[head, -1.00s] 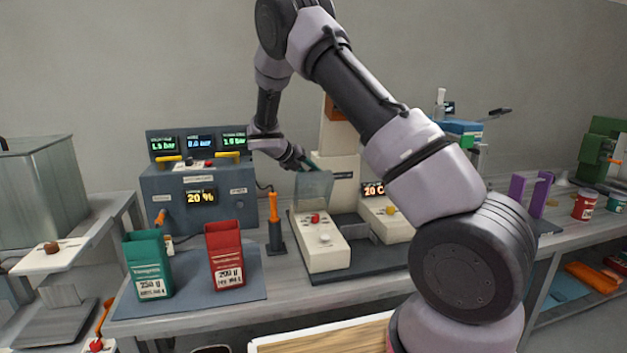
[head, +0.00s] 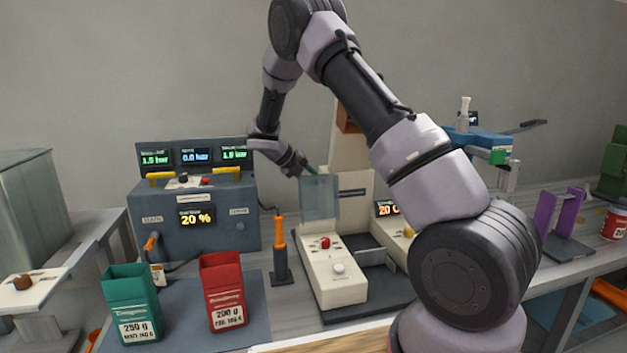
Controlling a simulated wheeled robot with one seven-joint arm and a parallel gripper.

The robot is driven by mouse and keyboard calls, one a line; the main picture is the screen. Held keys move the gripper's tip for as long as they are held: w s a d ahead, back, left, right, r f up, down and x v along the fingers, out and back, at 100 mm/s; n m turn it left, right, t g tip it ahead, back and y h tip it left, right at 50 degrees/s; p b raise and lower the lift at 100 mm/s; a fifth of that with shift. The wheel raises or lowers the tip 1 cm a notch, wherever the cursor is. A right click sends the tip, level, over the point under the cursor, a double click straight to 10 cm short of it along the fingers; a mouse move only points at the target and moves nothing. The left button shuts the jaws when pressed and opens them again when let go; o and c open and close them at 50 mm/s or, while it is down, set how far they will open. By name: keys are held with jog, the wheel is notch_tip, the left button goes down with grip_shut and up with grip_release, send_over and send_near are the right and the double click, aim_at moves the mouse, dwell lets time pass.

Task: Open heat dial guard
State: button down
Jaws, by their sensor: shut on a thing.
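The heat dial guard (head: 320,198) is a translucent grey-blue panel standing about upright above the back of a cream control unit (head: 335,277). The unit has a red knob (head: 325,243) and a pale knob (head: 339,268) on its sloped top. My gripper (head: 304,166) is at the guard's top edge, shut on a teal strip there that looks like part of the guard. The fingertips are small and partly hidden, so the exact grip is unclear.
A blue-grey machine (head: 195,215) reading 20 % stands left. An orange-handled tool (head: 280,245) is upright beside the cream unit. A green packet (head: 131,300) and a red packet (head: 224,285) stand in front. A purple stand (head: 560,225) is at right.

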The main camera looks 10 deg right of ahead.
jog(key=shift+a+f, duration=0.2)
jog(key=shift+f, duration=0.1)
jog(key=c, duration=0.6)
grip_release()
jog(key=shift+r, duration=0.1)
jog(key=shift+a+r, duration=0.1)
jog(key=shift+r, duration=0.1)
jog(key=v, duration=1)
jog(key=shift+w+r, duration=0.15)
jog(key=shift+a, duration=0.1)
